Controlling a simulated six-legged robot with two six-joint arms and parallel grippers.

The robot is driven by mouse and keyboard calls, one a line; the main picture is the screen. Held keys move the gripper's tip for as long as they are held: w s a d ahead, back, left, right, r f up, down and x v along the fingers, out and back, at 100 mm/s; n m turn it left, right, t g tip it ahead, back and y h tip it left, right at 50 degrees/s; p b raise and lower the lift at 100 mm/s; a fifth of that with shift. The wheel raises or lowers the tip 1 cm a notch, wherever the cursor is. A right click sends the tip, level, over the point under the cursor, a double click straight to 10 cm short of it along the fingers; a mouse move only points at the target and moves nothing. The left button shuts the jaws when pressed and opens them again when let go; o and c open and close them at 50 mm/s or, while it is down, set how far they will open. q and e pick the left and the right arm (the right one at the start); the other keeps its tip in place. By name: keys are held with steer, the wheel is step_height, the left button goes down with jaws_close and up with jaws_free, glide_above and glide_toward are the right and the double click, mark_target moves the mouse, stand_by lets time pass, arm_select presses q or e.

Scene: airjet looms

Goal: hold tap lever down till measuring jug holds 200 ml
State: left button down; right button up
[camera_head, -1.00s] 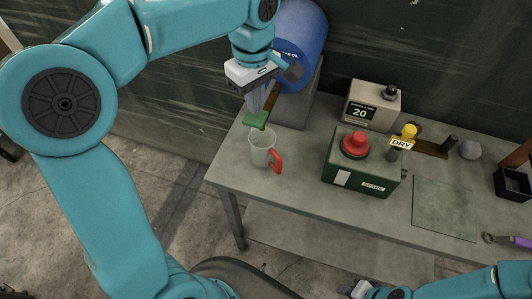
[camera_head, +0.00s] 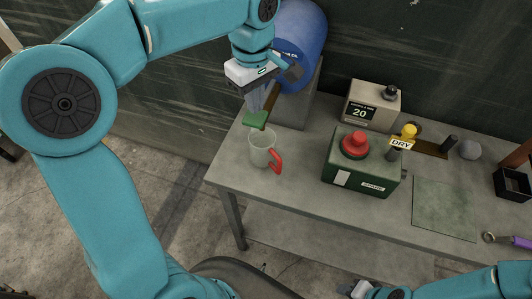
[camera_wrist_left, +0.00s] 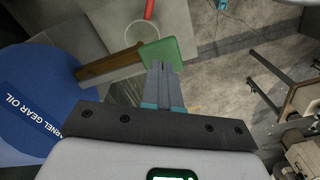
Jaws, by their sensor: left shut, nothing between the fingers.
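The clear measuring jug (camera_head: 261,151) with a red handle (camera_head: 276,160) stands upright at the bench's left end, below the tap. Its rim (camera_wrist_left: 126,32) shows in the left wrist view; its oil level and marks cannot be read. The green tap lever (camera_head: 254,118) sits above the jug, on the brown tap (camera_wrist_left: 108,66) of the blue gear oil drum (camera_head: 300,45). My left gripper (camera_head: 258,108) is shut and empty, its fingertips at the lever (camera_wrist_left: 162,51), seemingly touching it. My right gripper (camera_head: 360,289) is at the bottom edge, its jaws unclear.
The drum rests on a grey stand. Right of the jug are a green box with a red button (camera_head: 355,145), a grey box reading 20 (camera_head: 372,103) and a DRY tag (camera_head: 401,143). A green mat (camera_head: 444,207) lies farther right. The bench's front left is clear.

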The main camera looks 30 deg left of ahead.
arm_select(q)
steer(key=shift+f, duration=0.15)
steer(key=shift+f+b, duration=1.25)
steer(key=shift+f, duration=0.2)
steer(key=shift+r, duration=0.1)
stand_by(6.3)
